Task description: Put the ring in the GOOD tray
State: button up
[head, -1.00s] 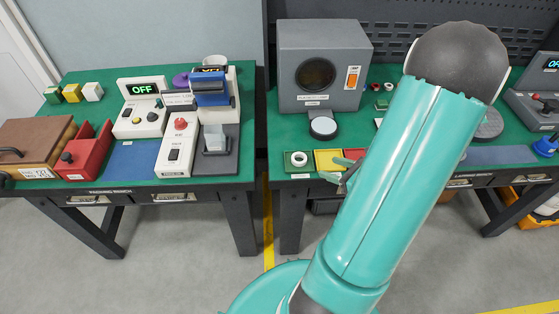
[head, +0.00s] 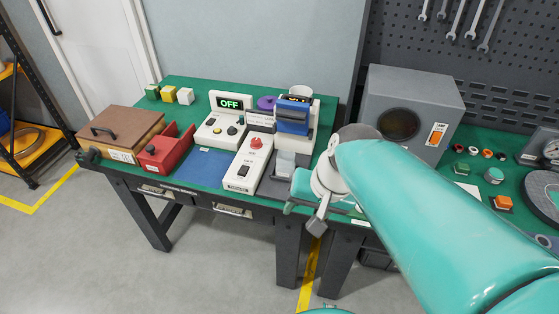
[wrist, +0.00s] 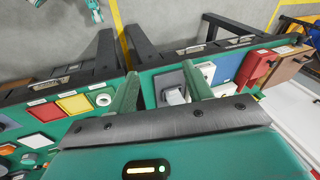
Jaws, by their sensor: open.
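A white ring (wrist: 103,99) lies in a small green tray (wrist: 91,98) in the wrist view. A yellow tray (wrist: 74,105) and a red tray (wrist: 42,113) stand beside it. Their labels are too small to read, so I cannot confirm which is marked GOOD. My gripper (head: 309,205) is near the front edge where the two benches meet. In the wrist view my gripper (wrist: 162,88) is open, with nothing between its fingers, and the green tray is just left of the left finger. In the head view my arm hides the trays.
A grey box machine (head: 408,105) stands on the right bench. Floor is clear in front.

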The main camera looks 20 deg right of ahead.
notch_tip(320, 180, up, 6)
jog(key=s+a+n+t+h, duration=0.1)
jog(key=a+n+t+h, duration=0.1)
jog(key=n, duration=0.3)
jog(key=shift+a+f, duration=0.15)
jog(key=shift+f, duration=0.1)
jog(key=shift+s, duration=0.1)
dwell(0.5)
